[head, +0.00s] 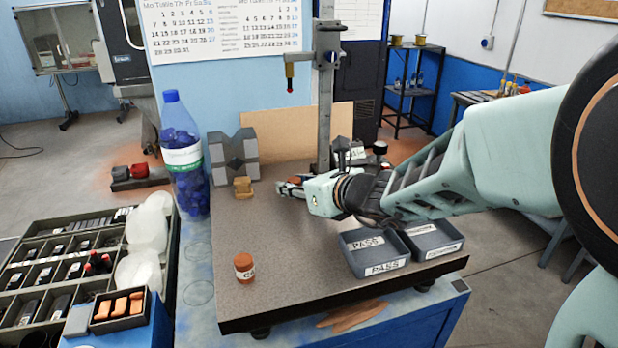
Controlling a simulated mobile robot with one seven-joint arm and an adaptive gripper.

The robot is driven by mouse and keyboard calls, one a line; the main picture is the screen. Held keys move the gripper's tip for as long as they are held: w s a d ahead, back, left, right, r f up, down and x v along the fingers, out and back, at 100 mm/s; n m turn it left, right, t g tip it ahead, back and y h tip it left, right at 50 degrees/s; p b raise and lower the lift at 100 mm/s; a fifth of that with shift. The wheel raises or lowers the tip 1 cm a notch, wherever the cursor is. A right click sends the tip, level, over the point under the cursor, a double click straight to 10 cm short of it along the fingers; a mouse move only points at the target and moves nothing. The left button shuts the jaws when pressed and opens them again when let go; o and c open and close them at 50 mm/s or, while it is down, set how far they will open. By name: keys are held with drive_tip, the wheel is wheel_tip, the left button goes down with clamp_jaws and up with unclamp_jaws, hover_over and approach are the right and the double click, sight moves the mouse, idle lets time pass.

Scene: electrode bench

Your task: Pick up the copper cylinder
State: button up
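A small copper-coloured cylinder (244,268) with a pale label band stands upright near the front left of the grey granite plate (300,262). My gripper (287,188) is over the back middle of the plate, pointing left, behind and to the right of the cylinder and well apart from it. Its fingers are small and partly hidden by its own body. A brownish patch shows beside the fingers; I cannot tell whether it is held or lies behind.
A yellowish block (243,187) stands before a grey V-block (235,154). A gauge stand (325,90) rises behind my gripper. A bottle of blue pieces (184,160) and a tray of orange blocks (119,321) are left. The plate's front middle is clear.

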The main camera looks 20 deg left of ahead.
drive_tip(key=shift+w+a, duration=0.1)
drive_tip(key=shift+c, duration=0.4)
clamp_jaws()
drive_tip(key=shift+r, duration=0.15)
